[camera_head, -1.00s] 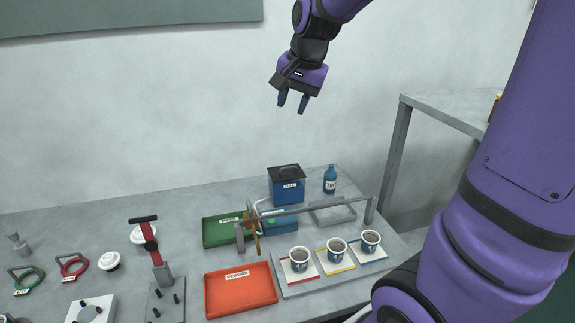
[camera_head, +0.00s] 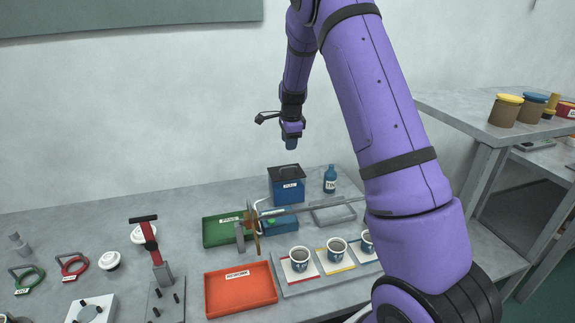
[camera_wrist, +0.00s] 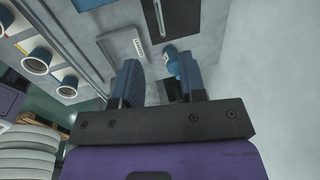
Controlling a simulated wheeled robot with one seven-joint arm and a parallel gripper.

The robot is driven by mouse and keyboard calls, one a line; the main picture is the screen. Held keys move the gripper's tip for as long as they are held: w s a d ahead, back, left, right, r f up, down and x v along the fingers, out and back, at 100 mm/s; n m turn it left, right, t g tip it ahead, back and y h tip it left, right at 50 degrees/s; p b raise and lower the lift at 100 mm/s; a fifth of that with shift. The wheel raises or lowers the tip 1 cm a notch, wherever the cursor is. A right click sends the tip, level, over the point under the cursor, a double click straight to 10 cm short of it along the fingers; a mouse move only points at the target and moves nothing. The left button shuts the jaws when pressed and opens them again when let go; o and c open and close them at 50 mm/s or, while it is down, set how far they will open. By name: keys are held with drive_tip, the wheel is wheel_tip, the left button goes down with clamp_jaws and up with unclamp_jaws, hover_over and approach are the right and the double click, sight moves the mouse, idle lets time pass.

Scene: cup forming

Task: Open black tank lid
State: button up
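The blue tank (camera_head: 288,190) stands at the back of the table. Its black lid (camera_head: 285,172) lies on top, with a handle on it. In the wrist view the lid (camera_wrist: 173,28) is at the top edge, partly out of the picture. My gripper (camera_head: 291,143) points down above the tank, clear of the lid. In the wrist view my gripper (camera_wrist: 158,62) shows its two fingers spread with nothing held between them. The lid is ahead of the fingertips in that view.
A blue bottle (camera_head: 330,180) stands right of the tank. A grey bar frame (camera_head: 320,207) crosses in front of it. A green tray (camera_head: 216,231), a red tray (camera_head: 241,290) and cups (camera_head: 337,247) are nearer. A side shelf (camera_head: 470,115) is at right.

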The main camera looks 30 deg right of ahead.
sight(288, 168)
drive_tip(key=f, duration=0.3)
drive_tip(key=w+f, duration=0.1)
drive_tip(key=f, duration=0.3)
drive_tip(key=w+f, duration=0.1)
drive_tip(key=f, duration=0.2)
drive_tip(key=shift+d+f, duration=0.25)
drive_tip(key=shift+d, duration=0.05)
clamp_jaws()
